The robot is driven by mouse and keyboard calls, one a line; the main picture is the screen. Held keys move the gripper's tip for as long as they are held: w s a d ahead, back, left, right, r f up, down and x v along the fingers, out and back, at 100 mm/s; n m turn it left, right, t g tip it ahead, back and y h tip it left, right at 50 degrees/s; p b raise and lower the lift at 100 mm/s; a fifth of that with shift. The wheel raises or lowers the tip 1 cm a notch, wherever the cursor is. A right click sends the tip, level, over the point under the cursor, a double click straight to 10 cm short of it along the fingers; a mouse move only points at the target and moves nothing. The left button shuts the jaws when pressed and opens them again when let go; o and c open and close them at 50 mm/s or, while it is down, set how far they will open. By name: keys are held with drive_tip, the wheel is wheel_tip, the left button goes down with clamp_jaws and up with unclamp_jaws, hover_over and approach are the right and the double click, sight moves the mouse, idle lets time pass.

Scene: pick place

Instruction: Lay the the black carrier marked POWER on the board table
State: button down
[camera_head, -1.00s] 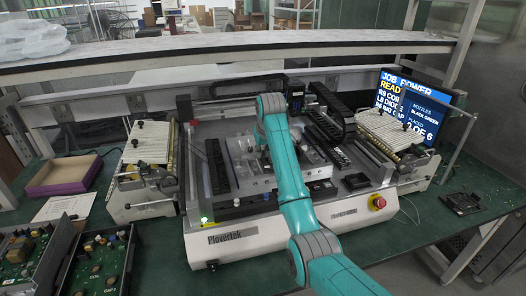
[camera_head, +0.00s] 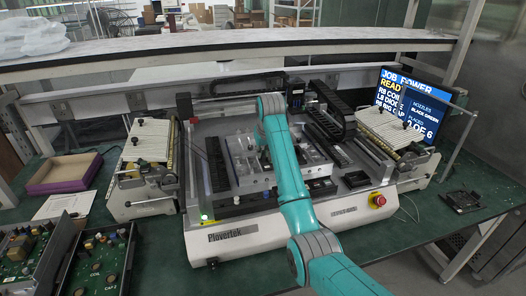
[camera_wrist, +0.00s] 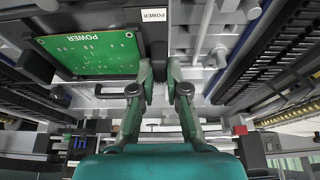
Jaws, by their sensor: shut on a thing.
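In the wrist view, the black carrier (camera_wrist: 88,22) has a white POWER label and holds a green board (camera_wrist: 92,52) also printed POWER. My gripper (camera_wrist: 160,72) is at the carrier's near right edge, its two fingers close together and shut on it. The exact contact between the fingertips is hard to make out. In the head view, my teal arm reaches over the middle of the machine and hides the gripper and the carrier. The grey metal board table (camera_head: 312,150) lies within the machine, partly covered by my arm.
Feeder banks stand left (camera_head: 150,142) and right (camera_head: 390,130) of the machine. A red stop button (camera_head: 378,200) is at its front right. A purple-sided tray (camera_head: 64,174) and boxes with green boards (camera_head: 98,262) lie left. A monitor (camera_head: 410,105) stands behind right.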

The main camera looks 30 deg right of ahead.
drive_tip(key=shift+f, duration=0.15)
drive_tip(key=c, duration=1.1)
unclamp_jaws()
drive_tip(key=shift+c, duration=0.2)
drive_tip(key=c, duration=0.3)
drive_tip(key=shift+r, duration=3.55)
